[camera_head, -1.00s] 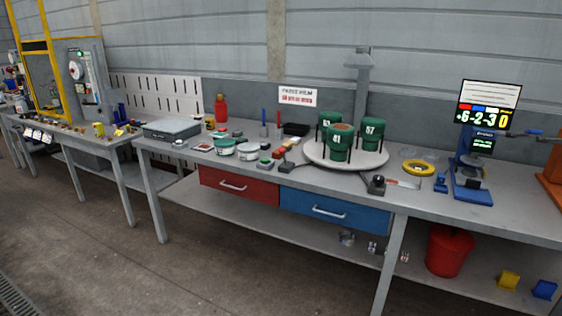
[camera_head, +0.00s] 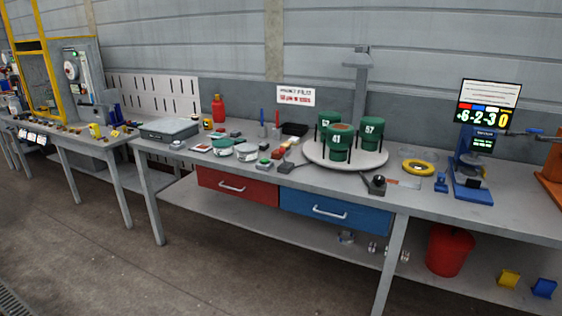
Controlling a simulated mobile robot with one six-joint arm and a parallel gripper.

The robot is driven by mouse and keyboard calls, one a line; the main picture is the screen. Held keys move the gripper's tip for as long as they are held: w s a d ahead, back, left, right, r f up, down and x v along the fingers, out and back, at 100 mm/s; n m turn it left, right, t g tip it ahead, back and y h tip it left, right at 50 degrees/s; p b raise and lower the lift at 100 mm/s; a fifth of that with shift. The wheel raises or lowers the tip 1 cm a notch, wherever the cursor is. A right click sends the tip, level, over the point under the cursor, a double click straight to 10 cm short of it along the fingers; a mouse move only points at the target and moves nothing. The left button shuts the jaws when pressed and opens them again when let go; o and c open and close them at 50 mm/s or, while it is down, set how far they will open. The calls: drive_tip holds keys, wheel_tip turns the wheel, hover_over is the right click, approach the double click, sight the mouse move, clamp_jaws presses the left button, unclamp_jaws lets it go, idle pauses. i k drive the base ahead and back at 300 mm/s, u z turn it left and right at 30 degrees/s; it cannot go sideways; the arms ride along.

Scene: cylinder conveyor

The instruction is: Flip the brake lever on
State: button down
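No part of my gripper shows in the head view. No lever is clearly marked as the brake lever. A small dark box with a round black knob (camera_head: 378,185) sits at the front edge of the bench, in front of the round turntable (camera_head: 316,158). Another small dark control with a red top (camera_head: 282,157) is left of the turntable. The turntable bears green numbered cylinders (camera_head: 340,143). I cannot tell the on or off position of either control.
The grey bench (camera_head: 440,207) has a red drawer (camera_head: 238,187) and a blue drawer (camera_head: 336,212) below. A yellow ring (camera_head: 417,167), a blue device (camera_head: 470,187) and a display (camera_head: 488,102) are at right. A red bucket (camera_head: 449,250) stands underneath. Floor in front is clear.

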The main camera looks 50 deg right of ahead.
sight(282, 151)
drive_tip(key=z, duration=0.1)
drive_tip(key=i, duration=1)
drive_tip(key=u, duration=0.05)
